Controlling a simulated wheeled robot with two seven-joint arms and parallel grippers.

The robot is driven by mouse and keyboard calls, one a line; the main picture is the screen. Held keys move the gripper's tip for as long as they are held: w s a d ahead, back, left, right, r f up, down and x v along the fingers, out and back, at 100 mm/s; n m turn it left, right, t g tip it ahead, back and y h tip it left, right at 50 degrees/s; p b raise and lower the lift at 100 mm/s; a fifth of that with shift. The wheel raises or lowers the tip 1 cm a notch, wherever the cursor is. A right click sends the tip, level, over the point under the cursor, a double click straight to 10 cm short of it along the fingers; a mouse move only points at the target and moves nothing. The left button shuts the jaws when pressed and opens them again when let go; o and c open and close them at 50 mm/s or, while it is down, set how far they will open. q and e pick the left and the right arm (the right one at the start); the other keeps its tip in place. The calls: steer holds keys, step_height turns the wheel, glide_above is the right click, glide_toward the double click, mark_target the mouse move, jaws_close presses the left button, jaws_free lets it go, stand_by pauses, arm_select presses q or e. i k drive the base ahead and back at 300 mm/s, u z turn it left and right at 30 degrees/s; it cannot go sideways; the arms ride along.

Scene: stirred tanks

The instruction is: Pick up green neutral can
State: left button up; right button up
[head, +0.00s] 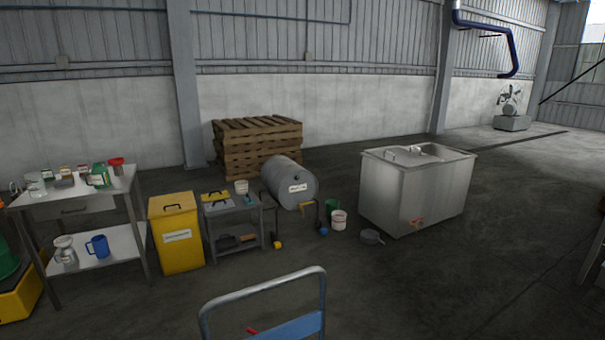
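A small green can (101,178) stands on the top of the steel table (70,202) at the left, near its right end. It is small in the head view and I cannot read its label. A red item (116,163) stands close behind it to the right. Neither of my grippers shows in the head view.
A yellow bin (179,240) and a low grey cart (236,250) stand right of the table. A steel tank (412,200), a lying drum (290,184) and stacked pallets (240,152) stand further right. A blue trolley (290,329) is in the foreground. Open floor lies between.

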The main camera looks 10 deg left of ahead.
mark_target(100, 175)
steer(key=u, duration=1.6)
steer(key=k, duration=0.5)
steer(key=u, duration=1.3)
steer(key=i, duration=2.25)
steer(key=z, duration=2.25)
